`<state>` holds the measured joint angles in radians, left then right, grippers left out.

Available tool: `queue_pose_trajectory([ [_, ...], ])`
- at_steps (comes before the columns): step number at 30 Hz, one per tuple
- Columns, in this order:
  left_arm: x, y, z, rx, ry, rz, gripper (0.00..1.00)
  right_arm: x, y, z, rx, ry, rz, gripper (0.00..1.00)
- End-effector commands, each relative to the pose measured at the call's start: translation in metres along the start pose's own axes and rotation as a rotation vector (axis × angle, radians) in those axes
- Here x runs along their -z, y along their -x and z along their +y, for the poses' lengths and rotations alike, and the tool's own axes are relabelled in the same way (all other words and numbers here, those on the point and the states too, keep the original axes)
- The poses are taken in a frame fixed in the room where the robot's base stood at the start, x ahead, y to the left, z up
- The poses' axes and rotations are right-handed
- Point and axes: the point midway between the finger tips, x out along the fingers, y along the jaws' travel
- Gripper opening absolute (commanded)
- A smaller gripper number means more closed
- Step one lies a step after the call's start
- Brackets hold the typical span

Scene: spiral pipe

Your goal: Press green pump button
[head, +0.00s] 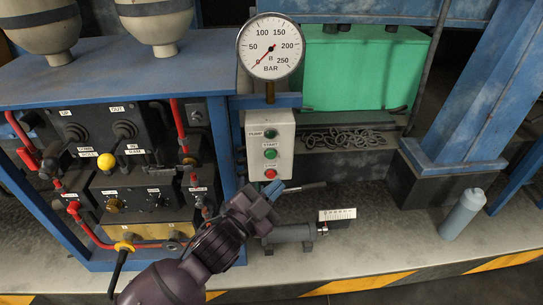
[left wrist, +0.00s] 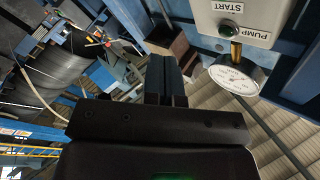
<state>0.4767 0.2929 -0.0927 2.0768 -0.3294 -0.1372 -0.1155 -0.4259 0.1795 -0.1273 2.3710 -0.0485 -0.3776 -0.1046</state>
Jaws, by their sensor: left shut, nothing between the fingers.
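A white pump control box (head: 283,147) hangs below the pressure gauge in the head view. It has a green round light or button (head: 270,133) beside the PUMP label, a green button (head: 270,154) under the START label, and a red button (head: 270,174) under the STOP label. My left gripper (head: 271,193) is shut and empty, just below the red button in the picture; the gap to the box is unclear. In the left wrist view, the gripper's closed fingers (left wrist: 166,80) point away from the camera. The box (left wrist: 262,18) appears upside down at upper right, partly cut off.
The round gauge (head: 270,47) stands above the box, its needle near 0. A chain (head: 345,139), a grey cylinder (head: 290,234) and a grey bottle (head: 463,214) are at right.

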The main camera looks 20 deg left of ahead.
Motion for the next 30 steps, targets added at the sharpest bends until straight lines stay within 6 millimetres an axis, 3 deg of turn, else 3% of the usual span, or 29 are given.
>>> queue_pose_trajectory([
  [15,-0.028,-0.041,-0.030,0.000,-0.002,0.001,0.00,0.005,-0.001,0.001,-0.004,-0.004,0.039,0.00],
  [30,-0.035,-0.048,-0.035,0.000,0.000,-0.001,0.00,0.003,-0.001,0.000,-0.002,-0.003,0.022,0.00],
])
